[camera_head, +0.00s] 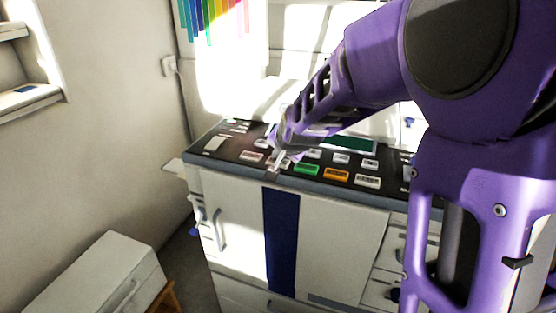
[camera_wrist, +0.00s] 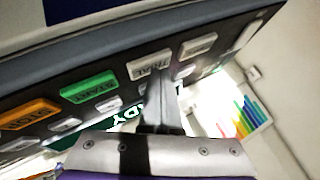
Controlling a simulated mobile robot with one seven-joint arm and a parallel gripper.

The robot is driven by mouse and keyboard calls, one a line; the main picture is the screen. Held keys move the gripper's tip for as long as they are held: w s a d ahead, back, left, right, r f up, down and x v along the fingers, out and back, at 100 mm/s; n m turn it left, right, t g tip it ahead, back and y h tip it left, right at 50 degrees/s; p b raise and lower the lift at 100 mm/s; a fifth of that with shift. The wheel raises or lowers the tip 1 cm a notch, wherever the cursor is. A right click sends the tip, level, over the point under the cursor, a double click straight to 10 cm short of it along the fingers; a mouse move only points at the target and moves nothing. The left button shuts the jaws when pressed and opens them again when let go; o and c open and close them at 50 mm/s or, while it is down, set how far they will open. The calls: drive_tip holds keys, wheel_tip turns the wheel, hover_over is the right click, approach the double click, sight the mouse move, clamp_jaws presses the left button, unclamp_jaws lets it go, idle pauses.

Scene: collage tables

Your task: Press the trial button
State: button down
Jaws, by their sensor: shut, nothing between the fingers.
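The trial button (camera_wrist: 150,63) is a pale rectangular key lettered TRIAL on the dark control panel, seen in the wrist view. My gripper (camera_wrist: 160,84) is shut and empty, with its fingertips at the lower edge of this button. In the head view my gripper (camera_head: 278,164) points down at the panel's front row, just left of the green start button (camera_head: 306,169), and largely covers the trial button there. I cannot tell whether the fingertips touch the button.
The orange stop button (camera_head: 336,175) is right of the green one, with a pale key (camera_head: 367,181) beyond it. Another pale key (camera_head: 252,156) lies left of my gripper. The panel tops a white machine (camera_head: 235,212). A white drawer box (camera_head: 98,278) stands at lower left.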

drive_tip(key=shift+r+p, duration=0.3)
drive_tip(key=shift+r, duration=0.3)
wheel_tip(320, 180, up, 5)
drive_tip(key=p, duration=0.4)
drive_tip(key=shift+r, duration=0.1)
idle(0.3)
